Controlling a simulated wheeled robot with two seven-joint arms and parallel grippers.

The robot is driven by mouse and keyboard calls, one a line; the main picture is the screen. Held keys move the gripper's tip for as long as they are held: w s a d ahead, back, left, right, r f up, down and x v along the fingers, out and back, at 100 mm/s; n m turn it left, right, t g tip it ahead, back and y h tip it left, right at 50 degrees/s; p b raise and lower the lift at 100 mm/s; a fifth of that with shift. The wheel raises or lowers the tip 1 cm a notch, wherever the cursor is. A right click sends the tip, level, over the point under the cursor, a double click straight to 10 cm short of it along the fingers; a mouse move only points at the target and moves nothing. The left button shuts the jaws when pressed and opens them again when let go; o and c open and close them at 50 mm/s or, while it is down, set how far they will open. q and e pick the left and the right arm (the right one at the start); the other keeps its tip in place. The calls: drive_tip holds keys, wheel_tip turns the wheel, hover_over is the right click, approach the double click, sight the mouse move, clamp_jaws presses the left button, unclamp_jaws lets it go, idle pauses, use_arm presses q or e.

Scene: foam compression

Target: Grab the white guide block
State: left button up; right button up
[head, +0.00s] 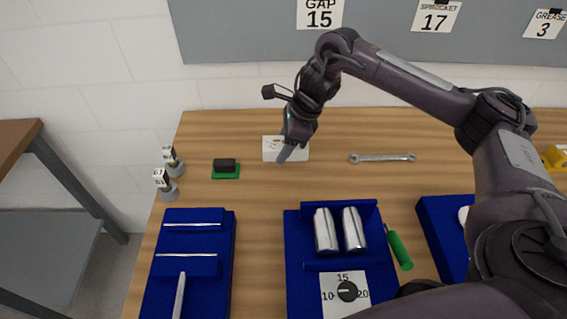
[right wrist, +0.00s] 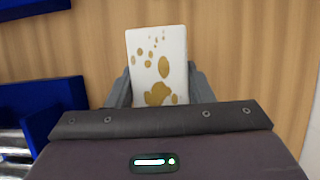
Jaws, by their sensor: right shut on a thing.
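The white guide block (head: 271,149) is at the back of the wooden table, left of the wrench. In the right wrist view the white block (right wrist: 145,50) shows brown-gold spots on its face. My right gripper (head: 287,153) reaches down over the block from above and is shut on it. In the right wrist view its grey fingers (right wrist: 160,88) stand on both sides of the block's near end. I cannot tell whether the block rests on the table or is slightly raised. My left gripper is not in view.
A wrench (head: 382,158) lies to the right. A green pad with a black piece (head: 225,165) lies to the left, near two small labelled weights (head: 172,167). Blue fixtures (head: 293,235) and a green-handled screwdriver (head: 400,250) are in front. A wall stands behind the table.

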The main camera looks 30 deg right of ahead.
wheel_tip(320, 180, up, 13)
drive_tip(key=p, duration=0.3)
